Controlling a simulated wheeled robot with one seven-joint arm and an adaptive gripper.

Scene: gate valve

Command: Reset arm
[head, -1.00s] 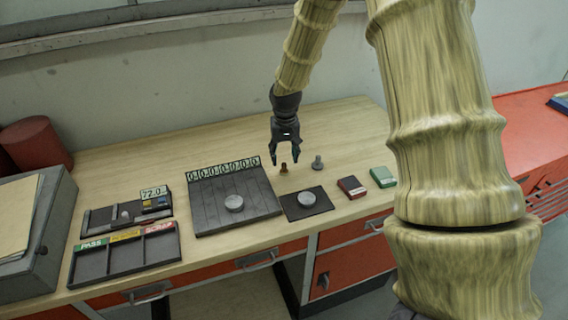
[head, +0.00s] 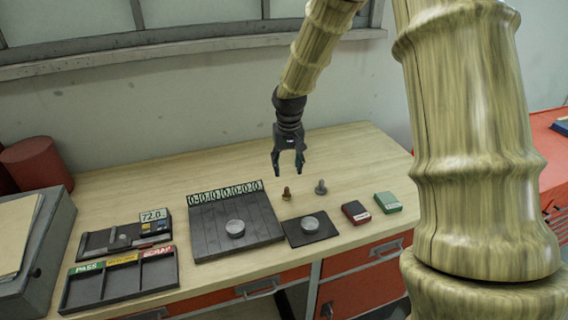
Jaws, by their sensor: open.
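My gripper (head: 288,171) is open and empty, pointing down above the back of the wooden workbench (head: 150,185). A small brass bolt-like piece (head: 287,194) stands on the bench just below the gripper, apart from its fingers. A grey bolt-like piece (head: 321,187) stands to the right of the brass one. My arm comes down from the top of the picture.
A dark slotted board with a silver disc (head: 235,228) and a dark pad with another disc (head: 310,224) lie in front. A red box (head: 356,212), green box (head: 388,202), three-part tray (head: 120,280) and gauge (head: 155,220) surround them. The back of the bench is clear.

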